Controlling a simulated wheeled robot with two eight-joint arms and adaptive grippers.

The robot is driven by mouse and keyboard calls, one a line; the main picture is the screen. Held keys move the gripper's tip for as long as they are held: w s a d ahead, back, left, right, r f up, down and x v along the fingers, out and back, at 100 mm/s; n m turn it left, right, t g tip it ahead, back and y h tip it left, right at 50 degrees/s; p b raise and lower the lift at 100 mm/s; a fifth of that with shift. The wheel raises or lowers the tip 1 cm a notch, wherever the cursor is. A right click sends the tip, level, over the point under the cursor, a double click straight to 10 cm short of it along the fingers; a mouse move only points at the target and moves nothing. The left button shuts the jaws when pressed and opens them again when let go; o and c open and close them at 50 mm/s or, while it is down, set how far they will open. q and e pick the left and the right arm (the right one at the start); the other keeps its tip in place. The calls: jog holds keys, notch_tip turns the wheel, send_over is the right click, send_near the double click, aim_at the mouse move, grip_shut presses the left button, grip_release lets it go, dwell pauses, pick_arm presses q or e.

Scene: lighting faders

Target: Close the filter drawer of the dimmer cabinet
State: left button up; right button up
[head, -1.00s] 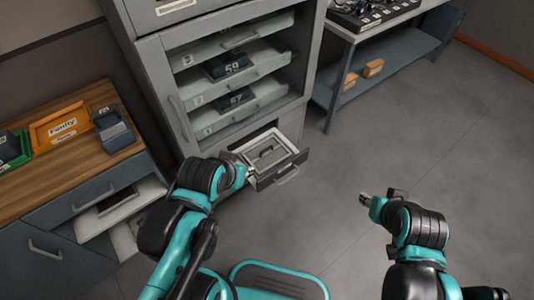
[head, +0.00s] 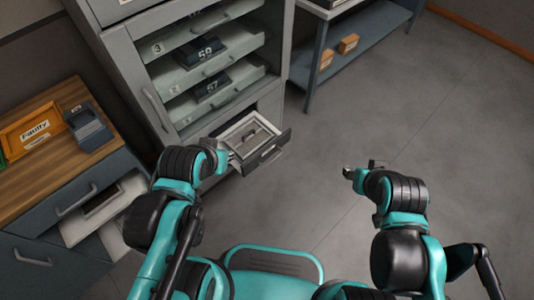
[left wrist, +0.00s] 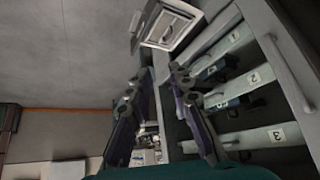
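The filter drawer (head: 278,147), a grey tray with a light inner frame and a front handle, stands pulled out low in the dimmer cabinet (head: 128,70). The drawer also shows at the top of the left wrist view (left wrist: 168,24). My left gripper (head: 224,152) is at the drawer's left side in the head view; whether it touches is unclear. In the left wrist view its fingers (left wrist: 161,74) are apart with nothing held between them. My right gripper (head: 362,168) is apart from the drawer, over the floor to its right, with fingers spread and empty.
Shelves with dimmer modules (head: 205,52) stand above the drawer. A wooden-topped counter (head: 55,165) with an orange tray (head: 30,130) and a partly open drawer (head: 105,208) is at left. A blue-grey bench (head: 370,35) stands at back right. The floor at right is clear.

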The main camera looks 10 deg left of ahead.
pick_arm(q)
jog(key=shift+w+r, duration=0.2)
jog(key=shift+w, duration=0.1)
grip_shut()
jog(key=m+g+h+p, duration=0.3)
jog(key=m+g+p, duration=0.35)
jog(key=m, duration=1.35)
send_over(254, 159)
jog(key=s+b, duration=0.1)
jog(key=b, duration=0.1)
notch_tip(254, 159, down, 17)
jog(key=g, duration=0.1)
jog(key=f+m+b, duration=0.1)
jog(key=f+m, duration=0.1)
jog(key=f, duration=0.4)
jog(key=d+f+m+g+b, duration=0.1)
jog(key=f, duration=0.6)
jog(key=s+f+m+g+b, duration=0.1)
jog(key=f+m+b, duration=0.1)
jog(key=f, duration=0.4)
jog(key=shift+d+f+m, duration=0.15)
jog(key=shift+f+m, duration=0.05)
jog(key=shift+m, duration=0.1)
jog(key=shift+w+a+r, duration=0.15)
jog(key=shift+w+a, duration=0.3)
jog(key=shift+a, duration=0.1)
